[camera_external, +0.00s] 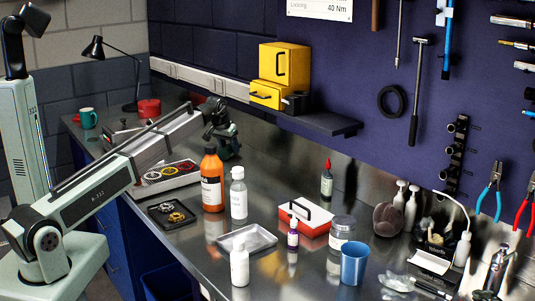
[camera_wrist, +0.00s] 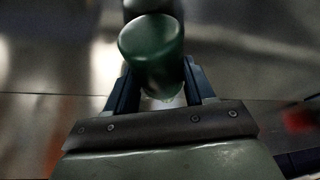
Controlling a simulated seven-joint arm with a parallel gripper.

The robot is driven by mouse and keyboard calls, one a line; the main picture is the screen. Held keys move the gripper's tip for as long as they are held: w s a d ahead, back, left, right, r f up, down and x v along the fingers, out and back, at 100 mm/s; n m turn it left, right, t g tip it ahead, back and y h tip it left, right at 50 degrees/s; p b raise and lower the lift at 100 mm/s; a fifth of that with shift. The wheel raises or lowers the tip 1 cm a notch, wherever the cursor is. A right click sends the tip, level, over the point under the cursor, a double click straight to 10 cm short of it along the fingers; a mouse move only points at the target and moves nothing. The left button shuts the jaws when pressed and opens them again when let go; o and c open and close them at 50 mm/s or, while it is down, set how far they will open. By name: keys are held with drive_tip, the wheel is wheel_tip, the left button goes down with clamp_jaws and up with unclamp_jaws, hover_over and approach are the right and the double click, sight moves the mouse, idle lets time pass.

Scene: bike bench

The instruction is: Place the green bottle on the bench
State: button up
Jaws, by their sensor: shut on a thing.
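The green bottle (camera_wrist: 150,42) is between the two fingers of my gripper (camera_wrist: 158,80) in the wrist view. Its round dark green end faces the camera, and my gripper is shut on it. In the external view my gripper (camera_external: 222,128) is over the back of the steel bench (camera_external: 270,135), behind the orange bottle (camera_external: 212,180). Dark green shows at the gripper there, but the bottle's outline is unclear. I cannot tell whether its lower end touches the bench.
A white bottle (camera_external: 238,195) stands beside the orange bottle. A parts tray (camera_external: 168,182) lies to the left. Bare bench shows between the gripper and the red-and-white box (camera_external: 305,218).

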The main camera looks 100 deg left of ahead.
drive_tip(key=shift+f, duration=0.15)
drive_tip(key=o, duration=1.1)
drive_tip(key=v, duration=1.2)
drive_tip(key=shift+r, duration=0.2)
